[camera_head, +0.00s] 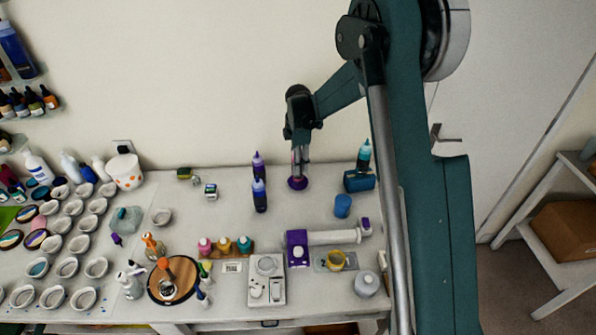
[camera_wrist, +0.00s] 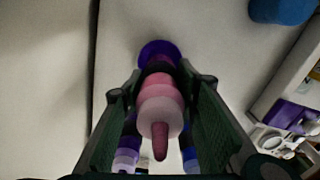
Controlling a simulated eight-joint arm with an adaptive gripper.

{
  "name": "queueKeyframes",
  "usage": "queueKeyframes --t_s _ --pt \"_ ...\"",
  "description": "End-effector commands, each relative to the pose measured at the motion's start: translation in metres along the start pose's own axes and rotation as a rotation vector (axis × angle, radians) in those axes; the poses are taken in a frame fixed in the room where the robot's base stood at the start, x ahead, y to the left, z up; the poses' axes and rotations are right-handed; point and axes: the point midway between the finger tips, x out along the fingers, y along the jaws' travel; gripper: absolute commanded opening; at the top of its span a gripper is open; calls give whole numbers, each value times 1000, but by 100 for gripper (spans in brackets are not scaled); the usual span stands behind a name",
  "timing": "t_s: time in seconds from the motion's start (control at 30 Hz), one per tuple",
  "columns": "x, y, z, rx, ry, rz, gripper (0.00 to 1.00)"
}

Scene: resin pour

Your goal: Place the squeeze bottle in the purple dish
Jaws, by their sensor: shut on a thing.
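In the wrist view, the squeeze bottle (camera_wrist: 160,100) stands between the fingers of my gripper (camera_wrist: 160,125), nozzle toward the camera. The purple dish (camera_head: 297,184) lies directly below my gripper. In the wrist view, the dish (camera_wrist: 157,47) shows beyond the bottle's far end, partly hidden by it. I cannot tell whether the bottle's base touches the dish.
Two purple and blue bottles (camera_head: 259,195) stand just left of the dish. Several white cups crowd the left side.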

Motion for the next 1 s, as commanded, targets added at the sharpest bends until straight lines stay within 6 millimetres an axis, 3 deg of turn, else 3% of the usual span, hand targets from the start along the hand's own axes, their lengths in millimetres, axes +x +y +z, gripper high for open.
queueKeyframes --t_s 0.27,0.7,1.0 --pt "1 0 0 0 0 0 15" --pt "36 0 0 0 0 0 15" --pt "37 0 0 0 0 0 15"
